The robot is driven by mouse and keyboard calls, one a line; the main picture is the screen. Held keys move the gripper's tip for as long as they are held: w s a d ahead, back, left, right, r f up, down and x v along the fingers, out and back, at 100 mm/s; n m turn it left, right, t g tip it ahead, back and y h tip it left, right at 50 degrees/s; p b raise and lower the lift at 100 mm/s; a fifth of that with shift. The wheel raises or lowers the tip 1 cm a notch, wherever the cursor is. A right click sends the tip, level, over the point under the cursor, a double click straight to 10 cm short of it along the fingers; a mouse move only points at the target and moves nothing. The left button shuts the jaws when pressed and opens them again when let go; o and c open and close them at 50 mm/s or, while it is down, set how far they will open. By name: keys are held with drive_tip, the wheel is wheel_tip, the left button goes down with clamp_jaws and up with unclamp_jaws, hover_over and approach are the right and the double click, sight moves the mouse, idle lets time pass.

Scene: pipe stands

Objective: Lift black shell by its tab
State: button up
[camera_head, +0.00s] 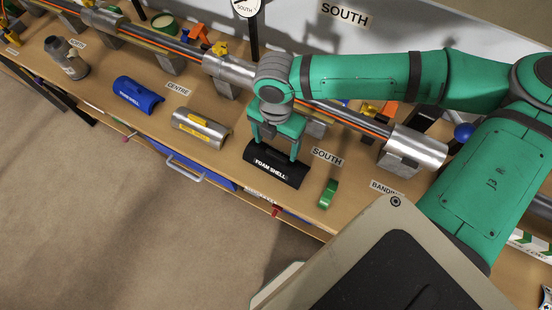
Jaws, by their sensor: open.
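The black shell (284,173), marked "FOAM SHELL", lies on the wooden bench (228,170) near its front edge. My gripper (274,149) is open and points down over the shell's upper side. Its two fingers reach down at the shell's back edge, one near each end. I cannot tell whether the fingers touch the shell. The tab is not clearly visible; the gripper covers the middle of the shell's back edge.
A silver shell (198,130) and a blue shell (138,95) lie to the left. A green tape roll (328,193) stands at the right. Behind runs a long pipe (345,117) on stands, with a metal collar (415,147). Bare bench shows between the silver and black shells.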

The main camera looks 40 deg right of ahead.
sight(276, 155)
drive_tip(key=shift+d+f, duration=0.1)
drive_tip(key=shift+f, duration=2.65)
drive_tip(key=c, duration=1.4)
drive_tip(key=shift+c, duration=0.2)
drive_tip(key=shift+r, duration=0.1)
